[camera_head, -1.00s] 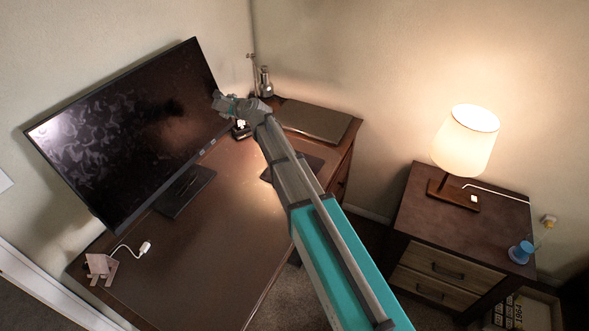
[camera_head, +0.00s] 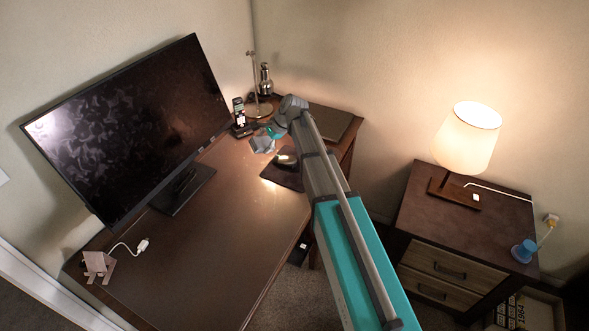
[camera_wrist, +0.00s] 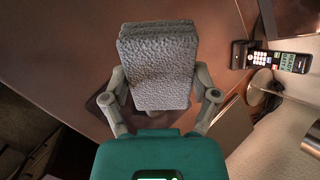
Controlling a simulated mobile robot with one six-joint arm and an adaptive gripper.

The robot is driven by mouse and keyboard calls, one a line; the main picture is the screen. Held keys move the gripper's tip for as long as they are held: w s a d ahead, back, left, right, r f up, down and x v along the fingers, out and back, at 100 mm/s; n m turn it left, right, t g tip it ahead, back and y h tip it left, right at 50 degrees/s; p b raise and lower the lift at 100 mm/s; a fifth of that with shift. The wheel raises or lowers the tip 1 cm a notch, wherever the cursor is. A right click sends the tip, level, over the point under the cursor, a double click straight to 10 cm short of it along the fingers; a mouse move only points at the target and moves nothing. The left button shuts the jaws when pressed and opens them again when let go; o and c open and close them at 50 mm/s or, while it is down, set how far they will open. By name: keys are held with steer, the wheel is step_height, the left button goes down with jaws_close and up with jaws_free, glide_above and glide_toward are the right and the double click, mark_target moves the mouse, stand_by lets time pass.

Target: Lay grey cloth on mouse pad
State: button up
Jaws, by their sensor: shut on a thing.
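The grey cloth (camera_wrist: 160,62) is a folded, textured grey block in the wrist view. My gripper (camera_wrist: 164,92) is shut on it, with a finger at each side. In the head view the cloth (camera_head: 263,144) hangs at the tip of my gripper (camera_head: 271,135), above the back of the desk. The mouse pad (camera_head: 282,177) is a dark sheet to the right and front of the cloth, with a dark mouse (camera_head: 287,157) at its back. My arm hides part of the pad. In the wrist view the cloth and my gripper hide most of the pad.
A monitor (camera_head: 130,125) stands at the left of the desk. A phone in its cradle (camera_head: 239,115) and a metal lamp (camera_head: 258,109) stand behind my gripper. A closed laptop (camera_head: 330,122) lies at the back right. The middle of the desk (camera_head: 215,230) is clear.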

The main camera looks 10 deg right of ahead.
steer(key=s+d+f+n+g+h, duration=0.1)
steer(key=s+d+f+n+h, duration=0.1)
steer(key=s+d, duration=0.4)
steer(key=s+d+f+n+g+h+b, duration=0.1)
steer(key=s+d+f+n+h, duration=0.2)
steer(key=s+d, duration=0.3)
steer(key=shift+s+d+n+h, duration=0.3)
steer(key=shift+d+n+h, duration=0.2)
steer(key=shift+d+h, duration=0.5)
steer(key=shift+w+d+f+b, duration=0.1)
steer(key=shift+d+b, duration=0.05)
steer(key=shift+b, duration=0.15)
steer(key=b, duration=0.9)
glide_above(300, 179)
step_height(300, 179, down, 9)
steer(key=shift+w+f, duration=0.1)
